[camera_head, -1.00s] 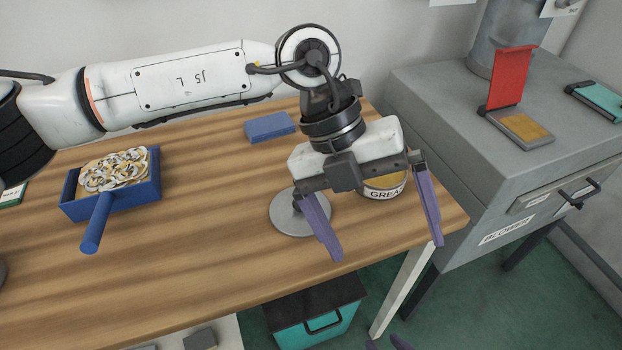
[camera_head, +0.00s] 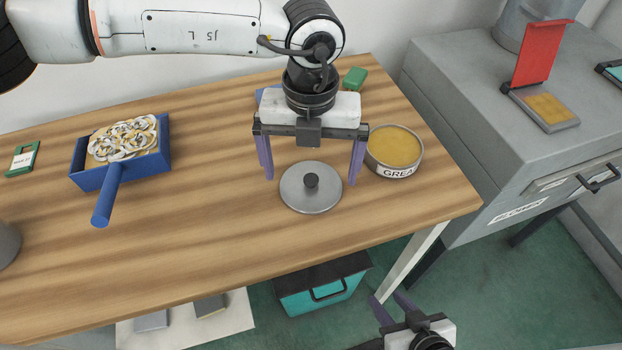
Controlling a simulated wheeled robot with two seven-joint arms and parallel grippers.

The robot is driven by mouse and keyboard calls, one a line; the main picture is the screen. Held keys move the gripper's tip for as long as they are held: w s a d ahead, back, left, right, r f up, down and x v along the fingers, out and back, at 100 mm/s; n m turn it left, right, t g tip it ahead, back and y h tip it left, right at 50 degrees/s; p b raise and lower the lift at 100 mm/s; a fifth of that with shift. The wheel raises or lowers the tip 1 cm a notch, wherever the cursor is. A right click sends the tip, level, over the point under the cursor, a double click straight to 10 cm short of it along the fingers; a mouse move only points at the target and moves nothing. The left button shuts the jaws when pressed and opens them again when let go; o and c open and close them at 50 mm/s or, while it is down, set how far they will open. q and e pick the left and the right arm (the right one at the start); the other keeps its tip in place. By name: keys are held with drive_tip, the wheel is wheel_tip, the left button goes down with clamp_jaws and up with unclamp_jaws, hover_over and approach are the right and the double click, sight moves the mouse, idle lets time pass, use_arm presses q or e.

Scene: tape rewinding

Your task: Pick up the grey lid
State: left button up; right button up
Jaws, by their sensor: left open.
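The grey lid (camera_head: 312,199) is a round flat disc with a dark knob (camera_head: 311,181) at its middle, lying on the wooden table. My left gripper (camera_head: 310,180) points down over the lid, its purple fingers wide apart on either side of the knob. It is open and holds nothing. How high its fingertips are above the table is hard to tell. My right gripper (camera_head: 391,305) shows at the bottom edge, off the table's front, with its purple fingers apart and nothing between them.
A round tin of yellowish grease (camera_head: 394,147) stands just right of my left gripper. A blue box with a handle (camera_head: 108,198) holds whitish rings at the left. Behind the gripper are a green block (camera_head: 355,78) and a partly hidden blue one. A grey cabinet (camera_head: 440,110) stands right.

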use_arm(q)
drive_tip(key=shift+f, duration=0.95)
drive_tip(key=shift+c, duration=0.3)
drive_tip(key=c, duration=0.8)
drive_tip(key=shift+r, duration=0.1)
